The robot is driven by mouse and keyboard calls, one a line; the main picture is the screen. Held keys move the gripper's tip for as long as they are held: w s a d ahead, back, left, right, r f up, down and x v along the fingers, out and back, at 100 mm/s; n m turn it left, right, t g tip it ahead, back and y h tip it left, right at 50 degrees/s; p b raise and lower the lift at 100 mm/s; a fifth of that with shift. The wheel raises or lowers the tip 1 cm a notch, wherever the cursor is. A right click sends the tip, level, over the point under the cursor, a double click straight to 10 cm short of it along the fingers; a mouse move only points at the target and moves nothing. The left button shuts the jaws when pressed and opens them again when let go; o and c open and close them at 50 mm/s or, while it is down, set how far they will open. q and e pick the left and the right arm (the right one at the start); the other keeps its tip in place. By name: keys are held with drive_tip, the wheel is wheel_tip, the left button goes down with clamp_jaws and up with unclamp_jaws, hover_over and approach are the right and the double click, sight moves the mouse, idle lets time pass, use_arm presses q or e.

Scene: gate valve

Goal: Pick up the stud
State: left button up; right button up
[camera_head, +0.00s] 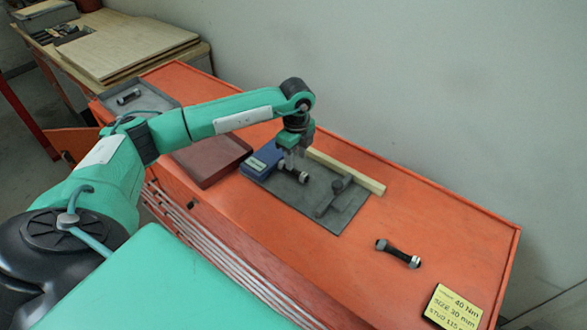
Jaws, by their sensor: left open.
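My left arm reaches over the orange bench, and its left gripper (294,160) points down, open, over the grey mat. A short dark stud with lighter ends (302,177) lies right below the fingertips; the fingers partly hide it, and I cannot tell whether they touch it. A second, longer dark stud with metallic ends (399,253) lies on the bare orange top to the right of the mat. A similar small dark piece (128,97) lies in the grey tray at the far left. My right gripper is not in view.
The grey mat (345,219) also holds a dark tool (334,198). A blue box (262,160) sits at its left edge and a pale wooden strip (345,171) behind it. A dark red tray (213,160) is to the left. A yellow label (454,307) lies front right.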

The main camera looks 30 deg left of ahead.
sight(293, 171)
use_arm(q)
drive_tip(key=f+p, duration=0.1)
drive_tip(key=f, duration=0.1)
drive_tip(key=f+p, duration=0.1)
drive_tip(key=f, duration=0.1)
drive_tip(key=shift+s+a+p, duration=0.25)
drive_tip(key=shift+a+p, duration=0.05)
drive_tip(key=shift+p, duration=0.05)
drive_tip(key=shift+f, duration=0.4)
clamp_jaws()
